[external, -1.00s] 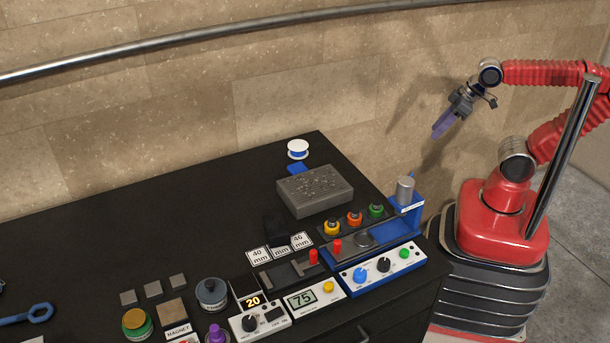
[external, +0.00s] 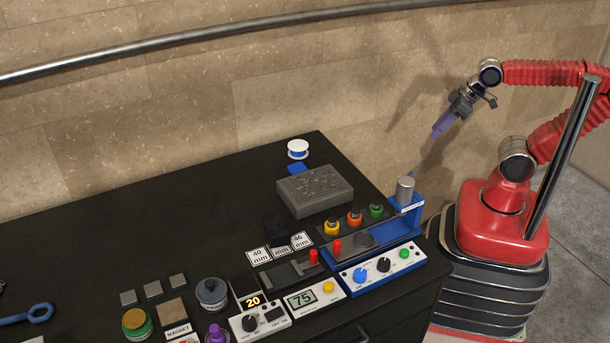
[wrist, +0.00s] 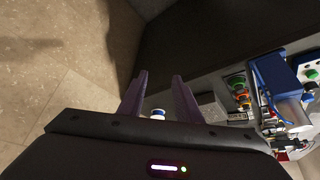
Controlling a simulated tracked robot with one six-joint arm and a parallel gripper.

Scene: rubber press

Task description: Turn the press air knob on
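The press (external: 404,190) has a blue frame and a grey cylinder and stands at the table's right end. In front of it is a white-and-blue control panel (external: 346,281) with a blue knob (external: 360,275), a black knob (external: 383,265) and a green button (external: 404,253). The panel's lettering is too small to tell which knob is for air. My gripper (external: 440,130) hangs in the air behind and above the press, well apart from the panel. In the wrist view, its purple fingers (wrist: 158,92) are apart with nothing between them. There, the panel (wrist: 308,72) is at the right edge.
A grey block (external: 316,190) and a white-and-blue spool (external: 298,149) are at the table's back. Yellow, orange and green round pieces (external: 354,217) stand behind the press base. A display box (external: 312,297) is left of the panel. The back left table is clear.

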